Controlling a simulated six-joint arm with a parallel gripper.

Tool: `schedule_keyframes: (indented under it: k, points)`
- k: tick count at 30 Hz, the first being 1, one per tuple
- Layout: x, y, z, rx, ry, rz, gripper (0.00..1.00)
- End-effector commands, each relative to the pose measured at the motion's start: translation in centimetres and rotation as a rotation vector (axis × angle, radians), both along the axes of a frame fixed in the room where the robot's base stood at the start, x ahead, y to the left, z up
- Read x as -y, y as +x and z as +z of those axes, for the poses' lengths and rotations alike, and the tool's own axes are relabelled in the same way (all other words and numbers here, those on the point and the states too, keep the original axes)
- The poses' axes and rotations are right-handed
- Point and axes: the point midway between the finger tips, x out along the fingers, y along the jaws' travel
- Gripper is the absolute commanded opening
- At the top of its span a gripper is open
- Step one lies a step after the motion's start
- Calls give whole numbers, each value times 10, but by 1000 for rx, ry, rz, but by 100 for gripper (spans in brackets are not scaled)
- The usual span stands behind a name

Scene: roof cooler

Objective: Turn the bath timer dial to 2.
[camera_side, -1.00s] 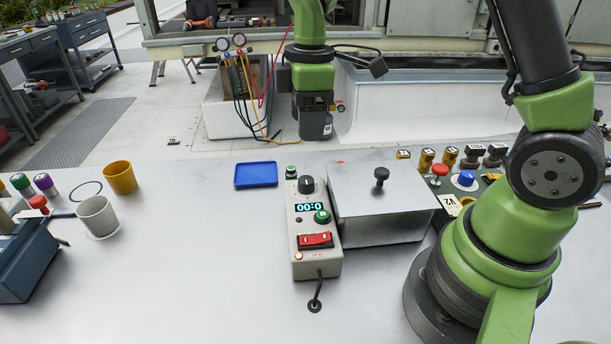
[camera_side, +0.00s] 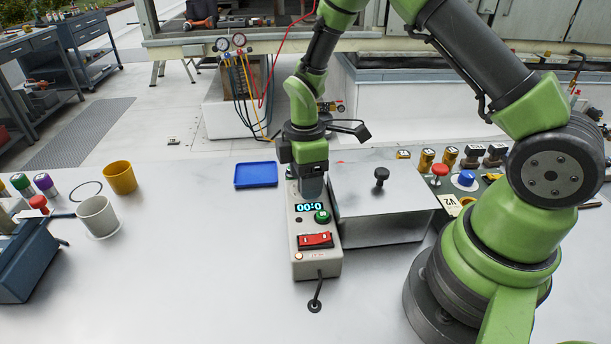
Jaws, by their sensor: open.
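The bath timer (camera_side: 314,228) is a light grey control box on the table, with a lit display (camera_side: 309,207) that reads about 00:0. It also has a green button (camera_side: 322,217) and a red rocker switch (camera_side: 316,240). The black dial at its far end is hidden behind my gripper (camera_side: 312,190). My gripper points down right over the dial's place. It is open, but its fingertips are hard to make out, and I cannot tell whether they touch the dial or stand around it.
A metal box with a lid (camera_side: 380,200) and black knob stands close on the right of the timer. A blue tray (camera_side: 256,174) lies behind left. A grey cup (camera_side: 97,215) and a yellow cup (camera_side: 121,177) stand left. The table front is clear.

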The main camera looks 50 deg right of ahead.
Motion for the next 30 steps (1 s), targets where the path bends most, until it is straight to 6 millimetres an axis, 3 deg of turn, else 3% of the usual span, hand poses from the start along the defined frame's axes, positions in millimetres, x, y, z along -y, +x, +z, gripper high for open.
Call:
schedule_keyframes:
  k: [5, 12, 22, 30]
  points:
    - [0, 0, 0, 0, 0, 0, 58]
    - [0, 0, 0, 0, 0, -1, 9]
    - [0, 0, 0, -1, 0, -36, 9]
    - [0, 0, 0, -2, 0, -194, 9]
